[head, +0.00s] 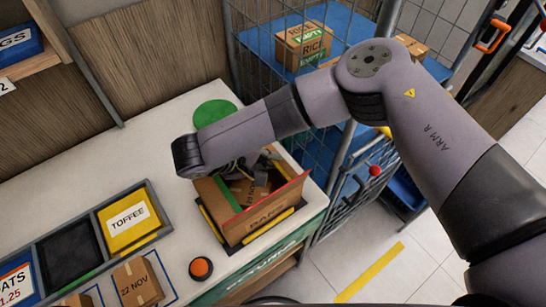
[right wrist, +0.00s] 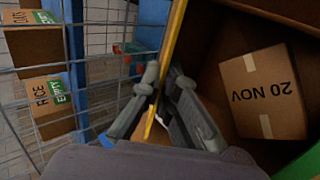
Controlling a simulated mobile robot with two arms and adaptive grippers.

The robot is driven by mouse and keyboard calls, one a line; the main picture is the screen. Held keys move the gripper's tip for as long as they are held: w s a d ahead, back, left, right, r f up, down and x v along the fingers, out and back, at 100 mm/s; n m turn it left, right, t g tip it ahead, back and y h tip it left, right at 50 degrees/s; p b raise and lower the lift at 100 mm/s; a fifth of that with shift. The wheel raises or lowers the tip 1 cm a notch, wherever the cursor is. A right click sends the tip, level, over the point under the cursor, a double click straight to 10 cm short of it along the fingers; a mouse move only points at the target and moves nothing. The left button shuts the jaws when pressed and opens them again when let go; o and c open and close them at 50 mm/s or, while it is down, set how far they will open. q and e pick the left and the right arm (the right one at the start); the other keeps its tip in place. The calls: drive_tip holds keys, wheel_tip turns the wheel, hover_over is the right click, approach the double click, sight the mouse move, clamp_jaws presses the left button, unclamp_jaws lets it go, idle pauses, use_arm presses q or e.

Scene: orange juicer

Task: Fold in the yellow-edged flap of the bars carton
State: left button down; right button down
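The bars carton (head: 236,226) stands open on the counter, inside a black-and-yellow marked frame. A green-edged flap (head: 226,194) and a red-edged flap (head: 284,193) stick up from it. The yellow-edged flap (right wrist: 172,38) shows in the right wrist view, standing up at the carton's side; in the head view my arm seems to hide it. My right gripper (right wrist: 162,76) has one finger on each side of this flap, the tips close together on it. In the head view the gripper (head: 238,166) is largely hidden behind my wrist. My left gripper is out of view.
A small box marked 20 NOV (right wrist: 262,92) lies inside the carton. A wire cage (head: 290,100) with rice boxes (head: 303,45) stands close beyond. A red button (head: 201,267), a toffee bin (head: 128,218) and a 22 NOV box (head: 137,283) are at the left front.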

drive_tip(key=shift+f, duration=0.1)
drive_tip(key=c, duration=2.3)
unclamp_jaws()
drive_tip(key=o, duration=0.4)
drive_tip(key=v, duration=1.2)
drive_tip(key=shift+s+a, duration=0.1)
drive_tip(key=shift+a, duration=0.05)
drive_tip(key=shift+f, duration=0.1)
